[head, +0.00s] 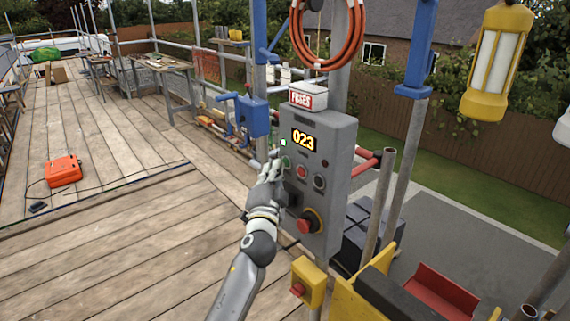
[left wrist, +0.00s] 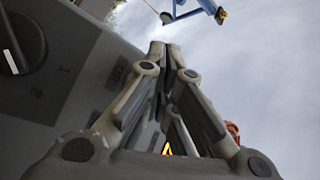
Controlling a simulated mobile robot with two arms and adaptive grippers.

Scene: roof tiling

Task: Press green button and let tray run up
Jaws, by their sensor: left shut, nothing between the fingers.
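The grey control box (head: 335,140) stands on a post at the deck edge and its display reads 023. The green button (head: 287,161) is at the left of its button row. My left gripper (head: 275,161) is shut and empty, its fingertips at the box's left edge close beside the green button. I cannot tell whether they touch it. The left wrist view shows the shut fingers (left wrist: 168,60) beside the grey box face (left wrist: 60,50); the green button does not show there. I cannot identify the tray for sure. My right gripper is not in view.
A red button (head: 301,171) and a red stop knob (head: 308,222) sit near the green one. A red case (head: 63,171) lies on the deck. Dark stacked blocks (head: 372,228) are behind the box. The left deck is mostly clear.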

